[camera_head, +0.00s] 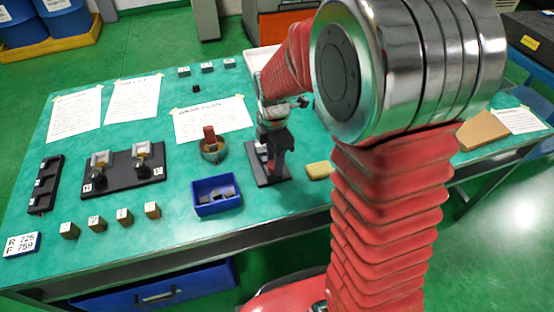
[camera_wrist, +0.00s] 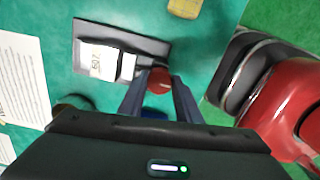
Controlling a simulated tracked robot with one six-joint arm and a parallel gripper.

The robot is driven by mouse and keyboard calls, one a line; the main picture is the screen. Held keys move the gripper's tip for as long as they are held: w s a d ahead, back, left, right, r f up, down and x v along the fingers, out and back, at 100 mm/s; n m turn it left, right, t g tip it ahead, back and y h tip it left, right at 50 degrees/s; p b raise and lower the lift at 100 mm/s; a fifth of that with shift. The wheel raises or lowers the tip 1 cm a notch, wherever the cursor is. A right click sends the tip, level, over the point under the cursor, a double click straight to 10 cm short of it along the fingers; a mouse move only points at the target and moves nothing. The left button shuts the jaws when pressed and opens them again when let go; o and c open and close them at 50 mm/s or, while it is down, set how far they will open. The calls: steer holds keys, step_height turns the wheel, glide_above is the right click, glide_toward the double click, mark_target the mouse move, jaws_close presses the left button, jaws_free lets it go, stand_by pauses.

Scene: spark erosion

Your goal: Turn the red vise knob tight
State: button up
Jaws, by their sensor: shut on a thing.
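The red vise knob (camera_wrist: 158,80) shows in the wrist view between the two fingers of my gripper (camera_wrist: 159,72). My gripper is shut on the knob. The vise (camera_wrist: 86,42) has a dark base plate and lies to the left of the knob in this view. A pale block (camera_wrist: 102,62) with dark markings sits at the vise. In the head view the vise (camera_head: 268,170) stands on the green table, with my gripper (camera_head: 276,128) at it. Whether the jaws press on the pale block cannot be told.
A blue bin (camera_head: 217,205) with dark pieces and a round bowl (camera_head: 213,154) with a red-brown piece stand left of the vise. A yellow block (camera_head: 319,170) lies to its right. A black fixture (camera_head: 122,180), paper sheets (camera_head: 213,120) and several small blocks lie further left.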

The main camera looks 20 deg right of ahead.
steer(key=shift+a, duration=0.15)
steer(key=m, duration=0.3)
steer(key=shift+a+m, duration=0.1)
steer(key=shift+m, duration=0.2)
steer(key=m, duration=0.3)
steer(key=shift+m, duration=0.3)
steer(key=m, duration=0.3)
steer(key=shift+m, duration=0.3)
steer(key=m, duration=0.4)
steer(key=shift+m, duration=0.3)
steer(key=m, duration=0.3)
steer(key=shift+m, duration=0.3)
steer(key=m, duration=0.3)
steer(key=shift+m, duration=0.4)
steer(key=m, duration=0.6)
steer(key=shift+w+r+m, duration=0.1)
steer(key=shift+m, duration=0.3)
